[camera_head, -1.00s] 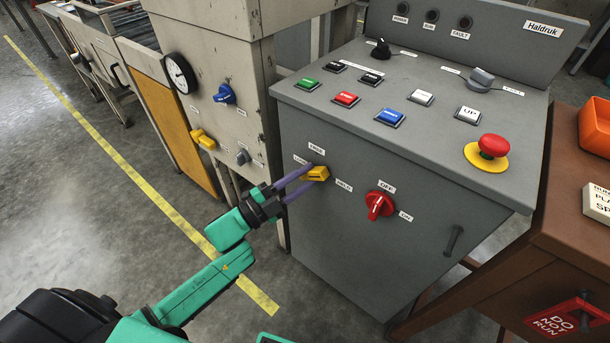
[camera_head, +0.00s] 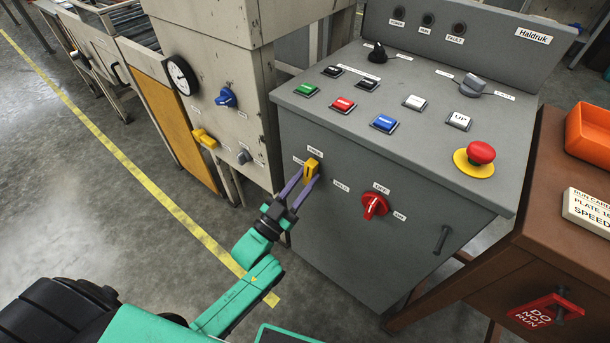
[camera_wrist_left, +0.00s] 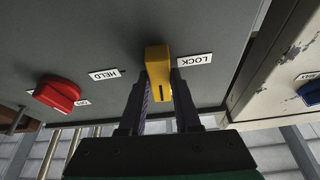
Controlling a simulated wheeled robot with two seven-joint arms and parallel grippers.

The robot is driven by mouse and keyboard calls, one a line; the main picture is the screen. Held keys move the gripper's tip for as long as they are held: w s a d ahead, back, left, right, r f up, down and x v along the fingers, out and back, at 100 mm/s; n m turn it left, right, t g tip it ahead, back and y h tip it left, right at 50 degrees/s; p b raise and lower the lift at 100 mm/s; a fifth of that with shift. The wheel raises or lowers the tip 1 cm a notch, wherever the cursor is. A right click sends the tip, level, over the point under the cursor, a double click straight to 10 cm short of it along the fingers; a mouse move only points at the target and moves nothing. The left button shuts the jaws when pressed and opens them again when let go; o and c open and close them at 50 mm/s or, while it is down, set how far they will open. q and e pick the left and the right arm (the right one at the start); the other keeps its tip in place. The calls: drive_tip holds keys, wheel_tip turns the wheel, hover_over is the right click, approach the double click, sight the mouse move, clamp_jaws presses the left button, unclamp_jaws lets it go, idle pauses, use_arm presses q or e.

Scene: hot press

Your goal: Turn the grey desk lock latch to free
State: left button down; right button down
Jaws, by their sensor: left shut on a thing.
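The lock latch is a yellow knob (camera_head: 311,170) on the front of the grey desk (camera_head: 345,225), and its handle now stands close to upright. In the left wrist view the yellow knob (camera_wrist_left: 158,72) fills the space between my fingers, with a LOCK label (camera_wrist_left: 195,59) to its right and a HELD label (camera_wrist_left: 104,75) to its left. My left gripper (camera_head: 307,178) is shut on the knob, its purple fingers on either side. The fingers partly cover the knob and a label left of it. My right gripper is not in view.
A red rotary switch (camera_head: 375,206) sits right of the latch on the same panel. The desk top carries push buttons and a red emergency stop (camera_head: 480,153). A pale machine with a blue knob (camera_head: 226,97) and a yellow handle (camera_head: 204,138) stands left. Open floor lies in front.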

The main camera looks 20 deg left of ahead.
use_arm(q)
drive_tip(key=shift+f+n+t+y, duration=0.1)
drive_tip(key=shift+n+t+y, duration=0.2)
drive_tip(key=shift+n+y, duration=0.5)
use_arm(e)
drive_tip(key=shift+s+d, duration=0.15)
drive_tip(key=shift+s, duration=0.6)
use_arm(q)
drive_tip(key=c, duration=0.6)
unclamp_jaws()
drive_tip(key=v, duration=1.4)
drive_tip(key=shift+s+a+f, duration=0.15)
drive_tip(key=shift+s+a, duration=0.05)
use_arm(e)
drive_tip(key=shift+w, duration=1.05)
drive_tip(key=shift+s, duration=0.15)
